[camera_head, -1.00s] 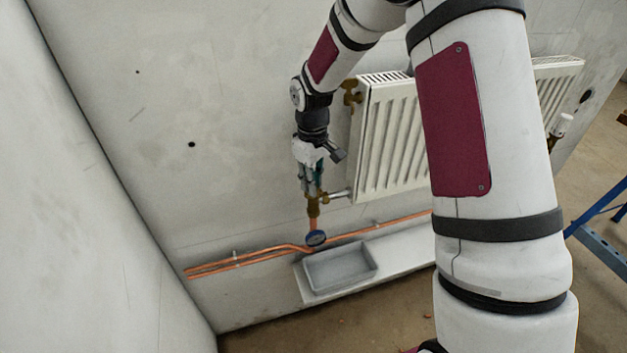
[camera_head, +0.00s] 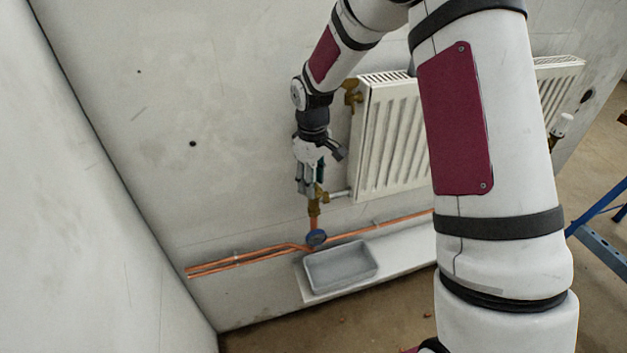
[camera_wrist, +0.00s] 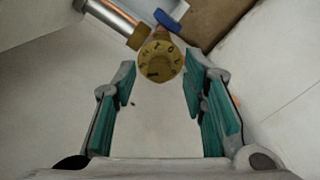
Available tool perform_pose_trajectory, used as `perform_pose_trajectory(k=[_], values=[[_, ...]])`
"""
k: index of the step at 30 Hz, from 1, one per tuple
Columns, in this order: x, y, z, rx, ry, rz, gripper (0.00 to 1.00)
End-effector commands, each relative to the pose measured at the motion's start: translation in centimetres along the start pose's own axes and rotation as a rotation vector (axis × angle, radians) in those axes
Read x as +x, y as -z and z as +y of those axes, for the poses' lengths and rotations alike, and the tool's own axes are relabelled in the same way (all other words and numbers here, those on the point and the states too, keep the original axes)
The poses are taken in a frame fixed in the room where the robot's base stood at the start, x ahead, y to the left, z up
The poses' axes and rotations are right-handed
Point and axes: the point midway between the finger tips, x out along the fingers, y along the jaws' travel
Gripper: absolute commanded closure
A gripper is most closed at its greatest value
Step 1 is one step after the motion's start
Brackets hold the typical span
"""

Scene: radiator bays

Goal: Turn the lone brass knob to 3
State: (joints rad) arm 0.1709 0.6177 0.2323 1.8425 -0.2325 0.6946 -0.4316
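The brass knob (camera_wrist: 158,62) shows in the wrist view at the top middle, with dark marks on its face; I cannot read its setting surely. It sits on a valve at the end of a silvery pipe (camera_wrist: 112,22). In the head view the brass valve (camera_head: 316,200) is at the radiator's lower left, partly hidden by my gripper. My gripper (camera_wrist: 159,80) is open, its teal-padded fingers apart to the left and right of the knob's near side. In the head view my gripper (camera_head: 312,186) points down at the valve.
A white radiator (camera_head: 388,140) hangs right of the valve, with another brass fitting (camera_head: 352,91) at its top left. The wall on the left is clear.

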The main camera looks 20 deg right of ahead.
Motion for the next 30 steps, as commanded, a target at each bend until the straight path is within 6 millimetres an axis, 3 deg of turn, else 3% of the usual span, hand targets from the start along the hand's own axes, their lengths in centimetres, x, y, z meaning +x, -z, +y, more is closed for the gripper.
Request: perform_pose_trajectory(k=[6,10,21,30], values=[[-0.1,-0.1,0.0,0.001,0.000,-0.001,0.61],[-1.3,0.0,0.1,0.001,-0.002,0.001,0.61],[-8.5,0.0,0.1,0.001,-0.003,0.003,0.61],[-11.7,0.0,0.0,0.001,0.000,-0.001,0.61]])
